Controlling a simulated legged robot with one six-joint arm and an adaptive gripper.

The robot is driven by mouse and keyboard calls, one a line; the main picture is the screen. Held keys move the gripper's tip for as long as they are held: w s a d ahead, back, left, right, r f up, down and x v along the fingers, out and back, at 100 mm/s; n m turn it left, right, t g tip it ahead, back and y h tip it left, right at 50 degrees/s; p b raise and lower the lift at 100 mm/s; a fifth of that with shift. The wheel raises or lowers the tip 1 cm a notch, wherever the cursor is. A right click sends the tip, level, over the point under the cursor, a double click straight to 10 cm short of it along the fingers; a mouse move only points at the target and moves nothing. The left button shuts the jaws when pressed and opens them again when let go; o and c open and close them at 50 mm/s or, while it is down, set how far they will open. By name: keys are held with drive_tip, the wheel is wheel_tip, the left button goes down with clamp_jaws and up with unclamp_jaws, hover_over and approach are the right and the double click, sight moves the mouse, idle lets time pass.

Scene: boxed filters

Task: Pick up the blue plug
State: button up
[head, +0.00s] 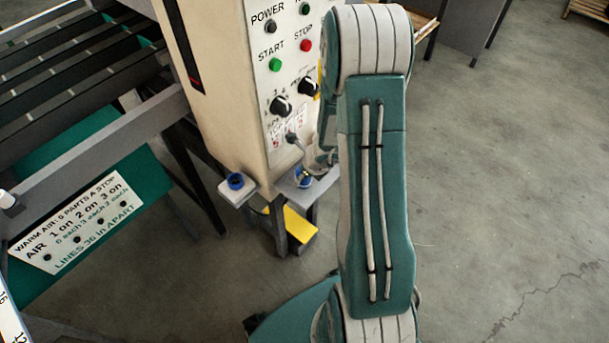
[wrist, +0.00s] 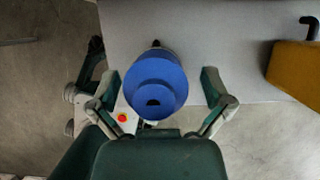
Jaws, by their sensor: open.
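The blue plug (wrist: 155,88) is a round, stepped blue piece with a dark hole in its near face. In the wrist view it is between the two fingers of my gripper (wrist: 158,84), with a visible gap on each side. The fingers are open and do not appear to grip it. In the head view a small blue piece (head: 304,181), seemingly the same plug, is at the grey shelf beside the machine cabinet. My arm hides most of the gripper in that view.
A blue ring-shaped piece (head: 235,182) sits on a small pale bracket left of the cabinet (head: 230,90). A grey shelf surface (wrist: 220,45) lies behind the plug, with an orange-yellow block (wrist: 296,70) to the right.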

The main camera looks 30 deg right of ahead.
drive_tip(key=shift+a, duration=0.15)
drive_tip(key=shift+c, duration=0.3)
drive_tip(key=c, duration=1.2)
drive_tip(key=shift+r, duration=0.1)
